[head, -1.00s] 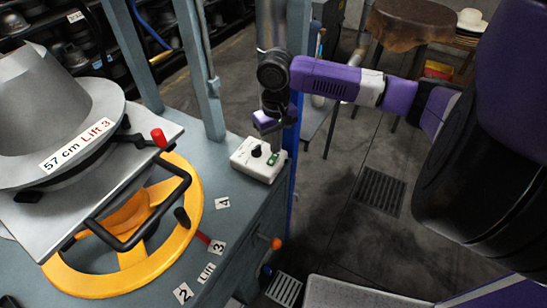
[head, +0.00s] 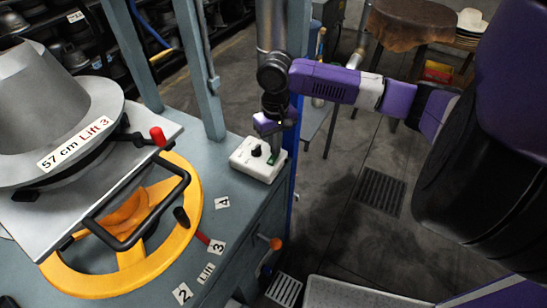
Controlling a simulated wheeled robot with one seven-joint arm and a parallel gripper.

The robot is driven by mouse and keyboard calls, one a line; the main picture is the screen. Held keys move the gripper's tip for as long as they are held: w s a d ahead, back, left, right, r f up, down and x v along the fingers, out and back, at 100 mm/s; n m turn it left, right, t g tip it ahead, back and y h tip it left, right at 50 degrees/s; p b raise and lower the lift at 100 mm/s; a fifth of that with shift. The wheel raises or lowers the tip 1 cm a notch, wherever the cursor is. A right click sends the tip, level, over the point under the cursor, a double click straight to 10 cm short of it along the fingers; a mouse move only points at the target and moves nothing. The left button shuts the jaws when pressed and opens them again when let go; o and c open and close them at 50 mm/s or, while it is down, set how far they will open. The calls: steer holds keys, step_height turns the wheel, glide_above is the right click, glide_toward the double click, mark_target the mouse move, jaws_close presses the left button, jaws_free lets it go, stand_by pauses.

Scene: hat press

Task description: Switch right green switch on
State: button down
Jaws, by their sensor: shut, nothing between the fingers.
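A white control box (head: 246,166) sits on the blue-grey table near its right corner. It has a black knob (head: 256,151) and, to the right of it, a small green switch (head: 272,160). My gripper (head: 276,148) is shut and empty, pointing down over the right side of the box. Its fingertips are at or just above the green switch and partly cover it. I cannot tell whether they touch it. The switch's on or off position is too small to read.
The hat press with a metal hat form (head: 55,110) stands left, with a yellow wheel (head: 185,230) below it. A blue-grey post (head: 207,75) rises behind the box. An orange-tipped lever (head: 275,243) sticks out at the table's right side.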

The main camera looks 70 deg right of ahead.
steer(key=shift+f, duration=0.5)
stand_by(0.3)
step_height(320, 180, up, 7)
steer(key=p, duration=0.6)
steer(key=shift+r, duration=0.1)
steer(key=shift+s, duration=0.1)
stand_by(0.7)
